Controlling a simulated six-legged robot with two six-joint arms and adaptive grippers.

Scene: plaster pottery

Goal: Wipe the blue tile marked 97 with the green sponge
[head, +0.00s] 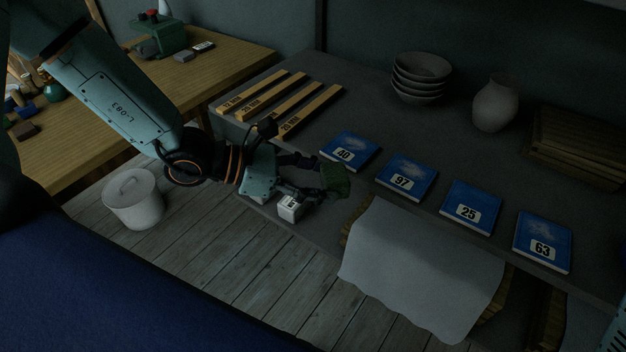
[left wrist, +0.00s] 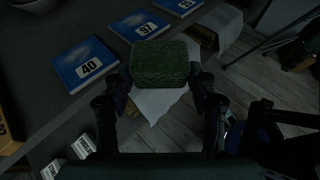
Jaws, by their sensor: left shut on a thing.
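The blue tile marked 97 (head: 413,173) lies on the grey bench between the tiles marked 40 and 25. Its upper part bears a pale smudge. It also shows at the top of the left wrist view (left wrist: 133,24). My left gripper (head: 318,178) is shut on the green sponge (head: 336,182). The sponge fills the space between the fingers in the left wrist view (left wrist: 160,64). It is left of tile 97 and near the front edge of the bench, apart from the tile. My right gripper is not in view.
Blue tiles marked 40 (head: 350,148), 25 (head: 472,203) and 63 (head: 542,246) lie in the same row. A pale cloth (head: 415,270) hangs in front. Stacked bowls (head: 420,77), a vase (head: 495,104) and several wooden strips (head: 300,106) stand or lie farther back.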

